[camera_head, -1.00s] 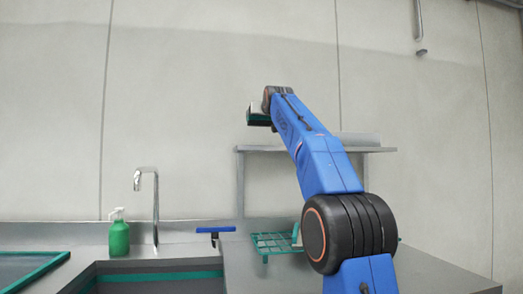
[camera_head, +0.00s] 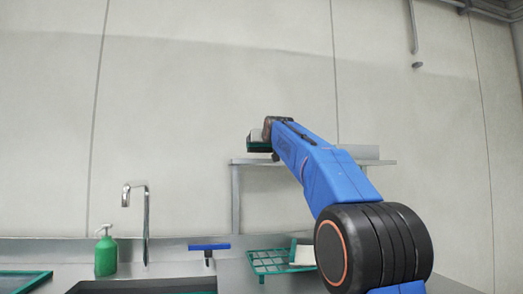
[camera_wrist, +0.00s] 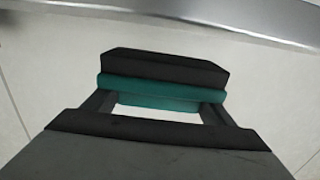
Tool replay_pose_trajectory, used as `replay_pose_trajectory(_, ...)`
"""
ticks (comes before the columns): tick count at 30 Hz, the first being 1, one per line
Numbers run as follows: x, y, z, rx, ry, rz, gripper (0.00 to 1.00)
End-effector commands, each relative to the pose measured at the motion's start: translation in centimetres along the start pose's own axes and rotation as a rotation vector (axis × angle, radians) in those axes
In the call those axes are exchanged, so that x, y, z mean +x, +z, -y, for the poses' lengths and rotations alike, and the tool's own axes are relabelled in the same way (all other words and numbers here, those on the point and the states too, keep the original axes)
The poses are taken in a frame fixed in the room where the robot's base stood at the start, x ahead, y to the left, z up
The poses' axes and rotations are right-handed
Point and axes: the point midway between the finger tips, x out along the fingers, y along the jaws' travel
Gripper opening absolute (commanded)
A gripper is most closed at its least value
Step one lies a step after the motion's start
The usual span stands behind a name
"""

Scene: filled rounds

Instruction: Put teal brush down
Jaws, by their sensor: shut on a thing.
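The teal brush (camera_wrist: 150,90) is held in my gripper, shown as a teal band with a dark bar along its far side in the wrist view. In the head view my gripper (camera_head: 260,138) is shut on it, and its teal edge (camera_head: 259,147) shows just above the left part of the wall shelf (camera_head: 290,161). I cannot tell whether it touches the shelf. My blue arm hides part of the shelf.
A grey item (camera_head: 358,152) is on the shelf's right part. The sink (camera_head: 140,286) is at the front.

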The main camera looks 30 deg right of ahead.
Motion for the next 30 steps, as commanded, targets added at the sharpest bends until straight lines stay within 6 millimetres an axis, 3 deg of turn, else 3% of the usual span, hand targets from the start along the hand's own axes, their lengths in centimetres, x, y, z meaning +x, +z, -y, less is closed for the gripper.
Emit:
replay_pose_trajectory(6,0.0,2.5,0.0,0.000,0.000,0.001,0.27)
replay_pose_trajectory(19,0.1,3.0,0.0,0.000,0.000,0.001,0.27)
replay_pose_trajectory(20,0.1,3.0,0.0,0.000,0.000,0.002,0.85)
replay_pose_trajectory(21,0.1,3.0,0.0,0.000,0.000,0.001,0.94)
replay_pose_trajectory(30,0.1,3.0,0.0,0.000,0.000,0.001,0.96)
